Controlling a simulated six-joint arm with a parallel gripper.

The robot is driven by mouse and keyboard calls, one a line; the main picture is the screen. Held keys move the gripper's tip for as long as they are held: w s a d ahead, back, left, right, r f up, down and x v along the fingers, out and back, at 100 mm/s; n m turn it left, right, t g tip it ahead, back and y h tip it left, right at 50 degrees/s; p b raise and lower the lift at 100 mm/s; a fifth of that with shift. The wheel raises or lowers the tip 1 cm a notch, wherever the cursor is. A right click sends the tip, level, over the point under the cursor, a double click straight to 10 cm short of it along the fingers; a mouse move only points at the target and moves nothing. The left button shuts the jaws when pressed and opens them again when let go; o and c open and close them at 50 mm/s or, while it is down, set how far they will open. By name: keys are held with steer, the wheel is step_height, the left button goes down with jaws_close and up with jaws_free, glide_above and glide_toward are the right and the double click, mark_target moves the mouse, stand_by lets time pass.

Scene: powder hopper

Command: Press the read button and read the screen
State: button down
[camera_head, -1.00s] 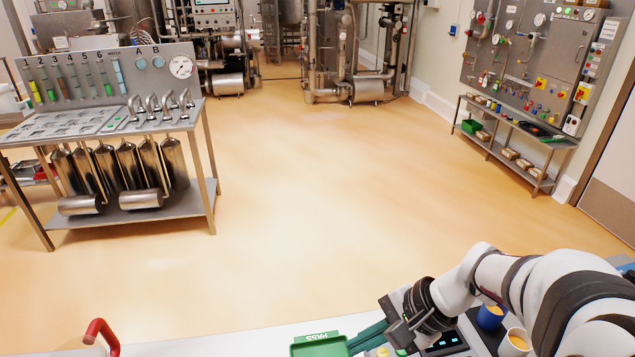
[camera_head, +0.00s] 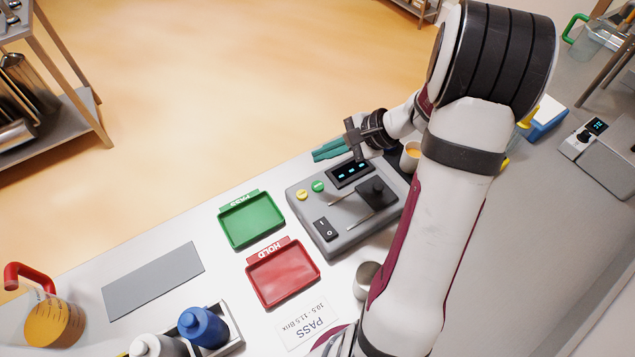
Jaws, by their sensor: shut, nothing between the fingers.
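The grey instrument (camera_head: 338,239) sits on the white bench. Its dark screen (camera_head: 350,173) at the back edge shows lit blue-green characters too small to read. A green button (camera_head: 318,186) and a yellow button (camera_head: 302,195) sit left of the screen; I cannot tell which one is the read button. A black rocker switch (camera_head: 325,229) is at the front left and a black block (camera_head: 376,193) on the right. My gripper (camera_head: 316,155) has green fingers, shut and empty, pointing left. It is beyond the instrument's back edge in the picture, apart from the buttons.
A green PASS tray (camera_head: 251,236) and red HOLD tray (camera_head: 310,277) lie left of the instrument. A PASS card (camera_head: 308,321) reads 10.5 - 11.5 Brix. An orange-filled cup (camera_head: 411,157) stands by my arm, a metal cup (camera_head: 366,278) in front. A red-handled jug (camera_head: 54,322) is far left.

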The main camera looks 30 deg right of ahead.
mark_target(323, 185)
step_height(323, 185, down, 7)
steer(key=shift+f, duration=0.2)
stand_by(2.1)
steer(key=shift+f, duration=0.4)
steer(key=shift+f, duration=0.4)
stand_by(0.4)
steer(key=shift+r, duration=0.8)
steer(key=shift+r, duration=0.1)
steer(key=shift+r, duration=2.45)
